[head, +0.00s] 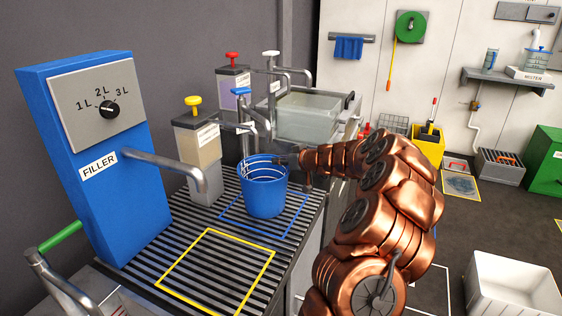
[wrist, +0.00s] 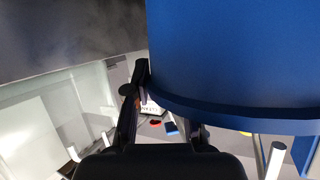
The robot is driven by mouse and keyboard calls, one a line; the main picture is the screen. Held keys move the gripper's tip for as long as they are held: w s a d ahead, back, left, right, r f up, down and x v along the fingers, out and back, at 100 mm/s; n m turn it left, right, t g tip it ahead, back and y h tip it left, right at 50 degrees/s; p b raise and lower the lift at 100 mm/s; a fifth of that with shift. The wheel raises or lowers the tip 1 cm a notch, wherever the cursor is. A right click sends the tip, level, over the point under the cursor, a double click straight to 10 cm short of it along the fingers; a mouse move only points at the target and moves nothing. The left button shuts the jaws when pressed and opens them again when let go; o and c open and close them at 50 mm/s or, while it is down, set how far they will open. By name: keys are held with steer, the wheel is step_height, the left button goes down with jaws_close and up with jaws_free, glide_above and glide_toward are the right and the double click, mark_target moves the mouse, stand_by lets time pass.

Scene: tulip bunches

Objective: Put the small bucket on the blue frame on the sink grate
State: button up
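The small blue bucket (head: 264,192) stands upright on the sink grate (head: 180,250). Its base appears inside the blue frame (head: 299,223), though a slight gap underneath cannot be ruled out. My gripper (head: 284,160) comes from the right and reaches the bucket's right rim. In the wrist view, the bucket (wrist: 240,50) fills the upper right. One dark finger of my gripper (wrist: 165,100) lies along the bucket's left edge, and the other is mostly hidden by the bucket. I cannot tell whether the fingers press on the wall.
A yellow frame (head: 165,285) on the front of the grate is empty. The blue filler (head: 110,185) and its spout stand at left. Dispensers with yellow (head: 193,101) and red (head: 232,56) knobs and a blue-handled tap (head: 249,108) stand close behind the bucket. A clear tank (head: 305,115) is farther back.

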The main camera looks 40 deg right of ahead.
steer(key=shift+o, duration=0.2)
steer(key=shift+r, duration=0.1)
steer(key=v, duration=1.2)
steer(key=shift+a, duration=0.1)
steer(key=a+r+n+g+y, duration=0.25)
steer(key=a+g+y, duration=0.2)
steer(key=a, duration=1.75)
steer(key=s+a+f+n+g+y, duration=0.1)
steer(key=s+a+f+g, duration=0.25)
steer(key=s+a, duration=0.75)
steer(key=s+a+f+g+h, duration=0.25)
steer(key=s+a+g, duration=0.35)
steer(key=s, duration=0.4)
steer(key=s+d+f+m+g+h, duration=0.1)
steer(key=s+d+m+h, duration=0.1)
steer(key=s, duration=0.5)
steer(key=s+d+f+m+h, duration=0.1)
steer(key=s+d+f+h, duration=0.1)
steer(key=s, duration=0.6)
steer(key=shift+f+m+g+h, duration=0.3)
steer(key=shift+m+g, duration=0.05)
steer(key=shift+g, duration=0.05)
